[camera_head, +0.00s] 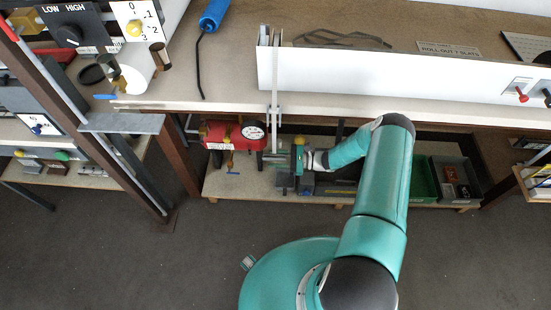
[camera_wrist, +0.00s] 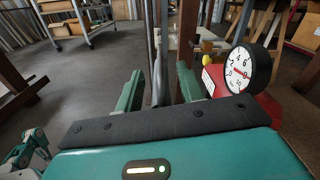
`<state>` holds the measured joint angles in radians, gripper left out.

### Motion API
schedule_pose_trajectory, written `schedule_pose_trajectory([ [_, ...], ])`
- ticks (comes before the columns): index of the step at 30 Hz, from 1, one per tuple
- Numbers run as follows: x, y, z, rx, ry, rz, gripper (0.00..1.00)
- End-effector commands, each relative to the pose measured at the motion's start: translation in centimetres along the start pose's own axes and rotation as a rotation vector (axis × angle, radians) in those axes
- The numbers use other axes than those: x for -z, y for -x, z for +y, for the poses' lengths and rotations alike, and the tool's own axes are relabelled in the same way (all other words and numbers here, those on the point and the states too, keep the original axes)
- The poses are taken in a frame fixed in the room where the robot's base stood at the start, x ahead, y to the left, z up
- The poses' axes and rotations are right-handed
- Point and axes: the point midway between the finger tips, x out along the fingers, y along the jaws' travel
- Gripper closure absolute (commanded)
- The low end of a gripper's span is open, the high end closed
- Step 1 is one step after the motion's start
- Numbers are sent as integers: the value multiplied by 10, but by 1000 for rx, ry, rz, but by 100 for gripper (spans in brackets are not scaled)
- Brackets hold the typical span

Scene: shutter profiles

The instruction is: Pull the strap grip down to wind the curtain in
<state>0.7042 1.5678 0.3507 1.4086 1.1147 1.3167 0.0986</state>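A pale strap (camera_head: 275,75) hangs down over the front edge of the upper bench in the head view. It passes a small metal bracket at the edge and runs down towards my gripper (camera_head: 280,158). In the wrist view my gripper (camera_wrist: 160,92) has its two green fingers apart. A narrow grey upright piece (camera_wrist: 161,75), which looks like the strap or its grip, stands between the fingers. Gaps show on both sides of it. I cannot make out a separate grip handle, and the curtain is not clearly identifiable.
A red tank (camera_head: 222,136) with a round gauge (camera_head: 253,131) sits just left of my gripper; the gauge (camera_wrist: 247,68) is close at right in the wrist view. A green bin (camera_head: 424,180) stands on the lower shelf. A white panel (camera_head: 400,78) lines the bench above.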

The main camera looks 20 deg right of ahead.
Motion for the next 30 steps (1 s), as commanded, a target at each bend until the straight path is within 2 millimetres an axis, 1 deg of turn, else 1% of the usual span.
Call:
schedule_pose_trajectory([
  [8,0,-2,-1,0,0,0,62],
  [9,0,-2,-1,0,0,0,66],
  [14,0,-2,-1,0,1,0,97],
  [15,0,-2,-1,0,1,0,100],
  [21,2,-2,0,0,0,0,100],
  [27,19,-2,3,0,1,0,100],
  [30,23,-2,4,0,0,0,100],
])
